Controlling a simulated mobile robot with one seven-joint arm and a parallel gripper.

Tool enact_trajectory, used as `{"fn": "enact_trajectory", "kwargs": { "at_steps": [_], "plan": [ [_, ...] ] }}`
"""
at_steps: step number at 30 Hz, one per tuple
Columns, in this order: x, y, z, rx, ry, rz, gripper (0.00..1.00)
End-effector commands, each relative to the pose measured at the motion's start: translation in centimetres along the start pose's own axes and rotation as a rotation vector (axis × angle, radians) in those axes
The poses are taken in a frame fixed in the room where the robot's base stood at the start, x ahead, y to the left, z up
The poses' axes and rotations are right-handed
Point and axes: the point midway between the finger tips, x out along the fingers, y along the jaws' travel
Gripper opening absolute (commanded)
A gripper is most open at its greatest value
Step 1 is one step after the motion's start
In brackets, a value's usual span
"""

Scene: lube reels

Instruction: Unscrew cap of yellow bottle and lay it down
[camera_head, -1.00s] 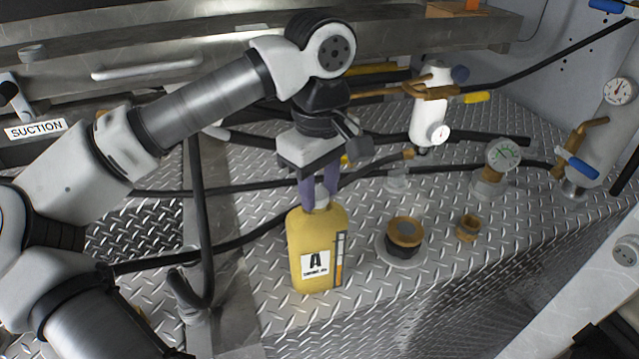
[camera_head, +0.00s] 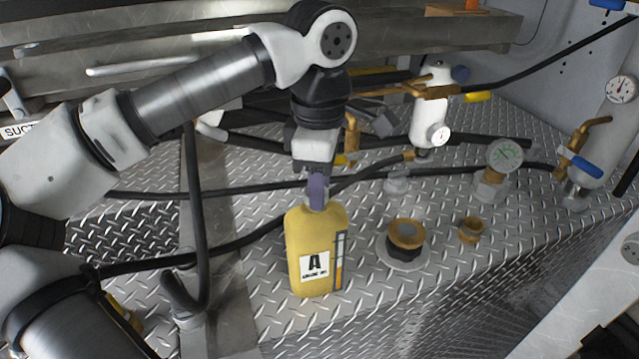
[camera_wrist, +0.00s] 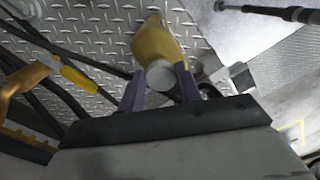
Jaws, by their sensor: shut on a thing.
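The yellow bottle (camera_head: 313,232) stands upright on the diamond-plate deck, with a label marked A facing the head camera. My gripper (camera_head: 317,204) is directly above it, pointing down, with its purple fingers shut on the bottle's cap. In the wrist view the pale grey round cap (camera_wrist: 161,75) sits between the two fingers of my gripper (camera_wrist: 160,88). The yellow bottle's body (camera_wrist: 157,43) shows beyond it. The cap is mostly hidden by the fingers in the head view, and it appears to be at the bottle's neck. I cannot tell how loose it is.
A brass-topped filler fitting (camera_head: 405,234) and a small brass fitting (camera_head: 471,230) stand to the bottle's right. Black hoses (camera_head: 235,238) run behind and left of the bottle. Bare deck (camera_head: 385,300) lies in front and right.

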Motion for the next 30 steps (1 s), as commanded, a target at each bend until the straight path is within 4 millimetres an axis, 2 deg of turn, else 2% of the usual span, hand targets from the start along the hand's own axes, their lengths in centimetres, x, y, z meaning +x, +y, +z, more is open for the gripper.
{"fn": "enact_trajectory", "kwargs": {
  "at_steps": [6, 19, 27, 30],
  "plan": [
    [0.25, 0.14, -0.05, -0.266, 0.002, 0.0, 0.13],
    [0.25, 0.17, -0.05, -0.345, 0.002, -0.001, 0.13],
    [0.41, 0.33, -0.2, -0.687, 0.004, 0.0, 0.13],
    [0.35, 0.34, -0.19, -0.749, 0.003, -0.003, 0.13]
  ]
}}
